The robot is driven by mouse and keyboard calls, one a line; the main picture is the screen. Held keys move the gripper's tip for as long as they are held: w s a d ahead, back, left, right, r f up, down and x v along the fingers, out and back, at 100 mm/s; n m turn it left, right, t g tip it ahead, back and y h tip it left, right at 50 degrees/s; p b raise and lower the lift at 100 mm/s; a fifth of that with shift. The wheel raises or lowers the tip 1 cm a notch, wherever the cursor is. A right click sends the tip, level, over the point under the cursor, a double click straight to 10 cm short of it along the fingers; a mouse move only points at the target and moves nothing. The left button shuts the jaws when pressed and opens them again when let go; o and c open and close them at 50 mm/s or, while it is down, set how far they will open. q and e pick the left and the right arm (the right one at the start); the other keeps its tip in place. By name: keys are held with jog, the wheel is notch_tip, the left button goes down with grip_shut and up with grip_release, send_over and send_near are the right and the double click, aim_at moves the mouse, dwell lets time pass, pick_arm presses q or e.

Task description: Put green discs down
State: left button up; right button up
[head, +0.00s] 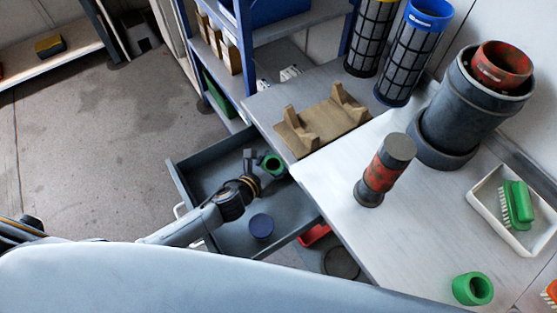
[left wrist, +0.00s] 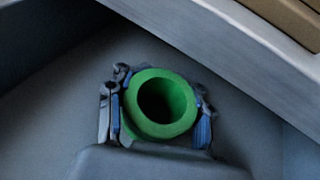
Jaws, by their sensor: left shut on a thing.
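A green ring-shaped disc (head: 273,164) is held by my left gripper (head: 262,166) over the open grey drawer (head: 190,174). In the left wrist view the green disc (left wrist: 160,104) sits between the two fingers of my left gripper (left wrist: 158,112), its hole facing the camera. I cannot tell whether the disc touches the drawer floor. A second green disc (head: 473,289) lies on the right part of the white table (head: 415,235). My right gripper is not in view.
A dark blue round piece (head: 261,226) is in the drawer's near part. A wooden cradle (head: 322,118), a red and grey cylinder (head: 384,170), a large grey cylinder (head: 462,110) and a white tray (head: 515,238) with a green brush (head: 518,203) stand on the table.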

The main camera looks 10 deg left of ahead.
pick_arm(q)
jog(key=shift+f, duration=0.2)
jog(key=o, duration=1.3)
jog(key=shift+r, duration=0.1)
jog(key=shift+s+a+r, duration=0.1)
jog(key=shift+r, duration=0.1)
jog(key=v, duration=1.1)
jog(key=shift+s+a+r, duration=0.1)
jog(key=shift+s+a, duration=0.05)
jog(key=shift+s, duration=0.2)
